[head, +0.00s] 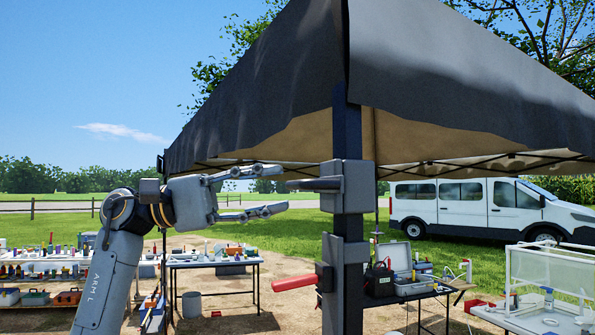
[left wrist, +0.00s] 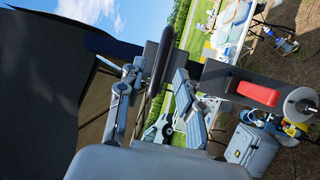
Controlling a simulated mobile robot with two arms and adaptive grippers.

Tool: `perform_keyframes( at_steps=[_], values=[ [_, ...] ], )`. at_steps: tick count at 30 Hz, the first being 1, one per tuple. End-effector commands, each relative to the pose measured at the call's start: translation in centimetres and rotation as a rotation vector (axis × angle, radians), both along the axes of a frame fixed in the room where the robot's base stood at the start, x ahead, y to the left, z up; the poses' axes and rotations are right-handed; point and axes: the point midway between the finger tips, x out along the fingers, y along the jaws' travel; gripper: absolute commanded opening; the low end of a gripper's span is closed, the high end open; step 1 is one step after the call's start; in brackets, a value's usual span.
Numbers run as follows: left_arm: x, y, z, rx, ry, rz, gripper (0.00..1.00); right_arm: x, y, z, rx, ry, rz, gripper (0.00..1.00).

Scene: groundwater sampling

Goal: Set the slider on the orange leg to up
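A dark canopy leg (head: 346,255) stands upright right of centre in the head view; I see no orange on its post. A grey slider block (head: 355,187) sits around it below the canopy edge, with a dark tab (head: 315,184) pointing left. The tab also shows in the left wrist view (left wrist: 160,60). A red lever (head: 295,283) sticks out left from a lower bracket and also shows in the left wrist view (left wrist: 258,93). My left gripper (head: 283,188) is open, its fingertips above and below the tab's tip, apparently not clamped. My right gripper is out of view.
The dark canopy (head: 450,75) hangs above the leg. An equipment table (head: 410,298) stands behind the leg, and another table (head: 215,262) stands behind my left arm. A white van (head: 480,208) is parked at the right. Open air lies left of the leg.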

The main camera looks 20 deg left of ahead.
Motion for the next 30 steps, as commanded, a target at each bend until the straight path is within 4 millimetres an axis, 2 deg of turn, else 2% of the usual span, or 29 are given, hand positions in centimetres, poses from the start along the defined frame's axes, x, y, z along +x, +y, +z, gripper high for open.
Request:
perform_keyframes(
  at_steps=[1,3,9,20,25,30],
  values=[
    [0.2,-1.1,0.5,0.001,0.001,-0.004,0.36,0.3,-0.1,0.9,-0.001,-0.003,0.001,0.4],
    [0.4,-2.2,0.6,0.0,0.001,-0.003,0.36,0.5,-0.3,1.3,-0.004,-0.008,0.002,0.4],
    [0.8,-4.1,0.8,-0.001,0.001,-0.002,0.36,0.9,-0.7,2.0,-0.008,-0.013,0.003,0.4],
    [0.9,-4.5,0.7,-0.001,0.002,-0.001,0.36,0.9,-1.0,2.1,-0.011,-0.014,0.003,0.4],
    [0.9,-4.5,0.7,-0.001,0.002,0.0,0.01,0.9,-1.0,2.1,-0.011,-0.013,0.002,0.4],
    [0.9,-4.5,0.7,-0.001,0.002,0.0,0.0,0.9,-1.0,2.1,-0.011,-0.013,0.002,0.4]
  ],
)
